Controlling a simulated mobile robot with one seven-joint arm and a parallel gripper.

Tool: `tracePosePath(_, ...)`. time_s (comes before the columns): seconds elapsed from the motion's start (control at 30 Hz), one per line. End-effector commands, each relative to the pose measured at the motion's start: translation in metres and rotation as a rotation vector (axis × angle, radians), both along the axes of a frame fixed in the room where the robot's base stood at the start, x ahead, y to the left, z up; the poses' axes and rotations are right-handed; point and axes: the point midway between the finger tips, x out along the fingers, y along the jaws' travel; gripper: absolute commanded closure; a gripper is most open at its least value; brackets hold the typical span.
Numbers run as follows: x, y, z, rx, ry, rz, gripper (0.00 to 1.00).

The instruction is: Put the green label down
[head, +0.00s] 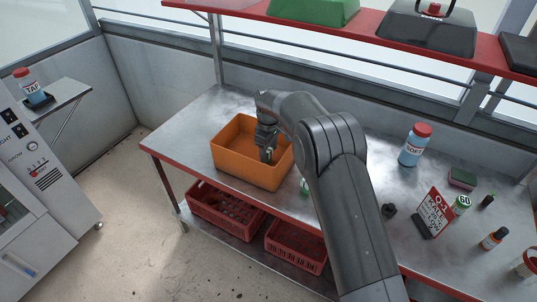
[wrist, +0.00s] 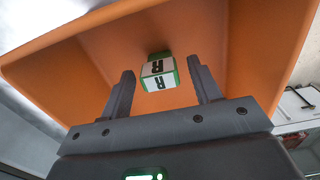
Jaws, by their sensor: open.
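The green label (wrist: 158,73), a small green-edged block with white faces and a black R, is inside the orange bin (wrist: 62,62) in the wrist view. It appears between my open fingers, with a gap on both sides. Whether it rests on the bin's floor or against a wall is hard to tell. In the head view, my gripper (head: 267,152) points down into the orange bin (head: 240,170), and the label is hidden there by the bin and gripper.
The metal bench carries a blue bottle (head: 410,150) with a red cap, a red sign (head: 433,215) and small bottles at right. Red crates (head: 225,210) sit below. A red shelf (head: 385,35) runs above the back. A small green item (head: 304,187) shows beside my arm.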

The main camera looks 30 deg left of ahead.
Motion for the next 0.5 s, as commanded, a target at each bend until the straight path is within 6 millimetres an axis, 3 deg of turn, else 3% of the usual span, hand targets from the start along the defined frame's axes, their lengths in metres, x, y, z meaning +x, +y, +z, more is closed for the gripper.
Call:
tracePosePath(0.3, 0.0, 0.0, 0.07, 0.002, -0.002, 0.0, 0.43)
tracePosePath(0.5, 0.0, 0.0, 0.094, 0.001, -0.001, 0.0, 0.43)
